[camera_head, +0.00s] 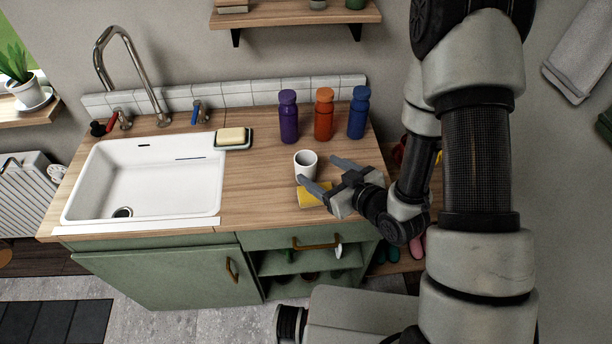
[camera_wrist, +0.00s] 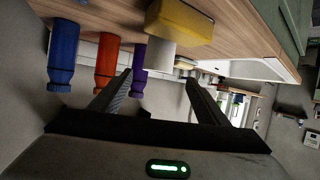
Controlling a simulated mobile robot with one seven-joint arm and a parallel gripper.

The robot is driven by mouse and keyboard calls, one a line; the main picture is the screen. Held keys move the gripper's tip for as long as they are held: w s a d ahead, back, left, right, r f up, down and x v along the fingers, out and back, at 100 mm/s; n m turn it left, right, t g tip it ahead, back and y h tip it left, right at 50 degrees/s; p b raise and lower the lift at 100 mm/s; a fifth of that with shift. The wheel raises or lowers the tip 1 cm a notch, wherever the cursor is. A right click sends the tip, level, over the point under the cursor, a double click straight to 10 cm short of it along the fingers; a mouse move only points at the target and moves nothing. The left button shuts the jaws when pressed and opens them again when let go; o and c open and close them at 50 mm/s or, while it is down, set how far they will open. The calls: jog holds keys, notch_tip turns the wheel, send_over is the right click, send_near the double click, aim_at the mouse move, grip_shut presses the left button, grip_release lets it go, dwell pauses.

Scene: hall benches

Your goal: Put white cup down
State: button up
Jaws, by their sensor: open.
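The white cup (camera_head: 306,163) stands upright on the wooden counter (camera_head: 252,185), right of the sink. In the wrist view, which is upside down, the cup (camera_wrist: 160,58) shows beyond the space between the fingers, partly behind the yellow sponge. My gripper (camera_head: 318,174) is open, with its two fingers spread at the right and front of the cup. In the wrist view my gripper (camera_wrist: 158,82) has nothing between its fingertips. I cannot tell whether a finger touches the cup.
A yellow sponge (camera_head: 311,195) lies just in front of the cup, near my gripper. Purple (camera_head: 288,118), orange (camera_head: 324,115) and blue (camera_head: 358,113) bottles stand behind. A soap dish (camera_head: 233,145) sits beside the white sink (camera_head: 150,183). Bare counter lies left of the cup.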

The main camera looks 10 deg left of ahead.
aim_at(299, 157)
jog(key=shift+w+a+f+b, duration=0.6)
jog(key=shift+f+b, duration=0.2)
jog(key=shift+b, duration=3.7)
jog(key=b+x, duration=0.2)
jog(key=b, duration=0.2)
jog(key=shift+w+a, duration=0.1)
jog(key=shift+w, duration=0.1)
jog(key=shift+r+x, duration=0.2)
jog(key=shift+x, duration=0.9)
jog(key=x, duration=0.5)
jog(key=shift+w, duration=0.25)
jog(key=shift+r, duration=0.1)
jog(key=c, duration=1.2)
